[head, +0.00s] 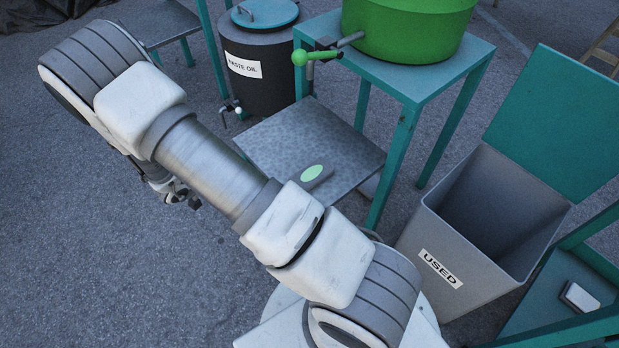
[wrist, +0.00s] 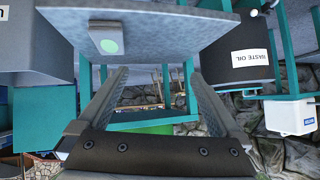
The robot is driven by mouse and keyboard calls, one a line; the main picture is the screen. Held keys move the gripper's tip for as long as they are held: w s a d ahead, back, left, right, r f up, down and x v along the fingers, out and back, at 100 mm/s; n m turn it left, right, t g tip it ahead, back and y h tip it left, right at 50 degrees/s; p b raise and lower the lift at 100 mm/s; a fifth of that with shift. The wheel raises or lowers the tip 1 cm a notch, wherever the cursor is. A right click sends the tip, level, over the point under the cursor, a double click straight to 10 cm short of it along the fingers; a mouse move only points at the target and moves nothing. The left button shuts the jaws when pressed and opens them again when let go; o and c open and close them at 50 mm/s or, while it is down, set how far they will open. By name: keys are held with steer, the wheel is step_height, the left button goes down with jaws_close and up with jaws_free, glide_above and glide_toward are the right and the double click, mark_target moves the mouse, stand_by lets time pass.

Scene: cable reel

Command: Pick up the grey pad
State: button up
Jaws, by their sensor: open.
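A small grey pad with a light green round spot lies on the grey low shelf (head: 275,140), near its front edge in the head view; its grey body (head: 322,181) shows beside the spot and is partly hidden by my arm. In the wrist view, the pad (wrist: 97,32) is at the upper left, on the shelf's surface (wrist: 155,40). My gripper (wrist: 158,88) is open, with nothing between its fingers. The pad is outside the fingers, up and left of them in that view. In the head view, my gripper (head: 182,196) is small, left of the shelf and partly hidden behind my arm.
A teal table (head: 415,85) with a green tub (head: 405,30) and valve stands behind the shelf. A dark waste oil drum (head: 262,85) is at the back left. A grey bin marked USED (head: 450,270) stands right. A pale block (head: 579,297) lies far right. Floor at left is clear.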

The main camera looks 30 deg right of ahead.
steer(key=s+d+f+m+g+h+b, duration=0.1)
steer(key=s+d+f+g+h+b, duration=0.15)
steer(key=s+f, duration=0.4)
steer(key=h+b, duration=0.1)
steer(key=b, duration=0.1)
glide_toward(310, 174)
steer(key=x, duration=0.5)
steer(key=shift+a+f, duration=0.1)
steer(key=shift+b+x, duration=1.05)
steer(key=shift+x, duration=1.85)
steer(key=shift+s, duration=0.1)
steer(key=c, duration=1.3)
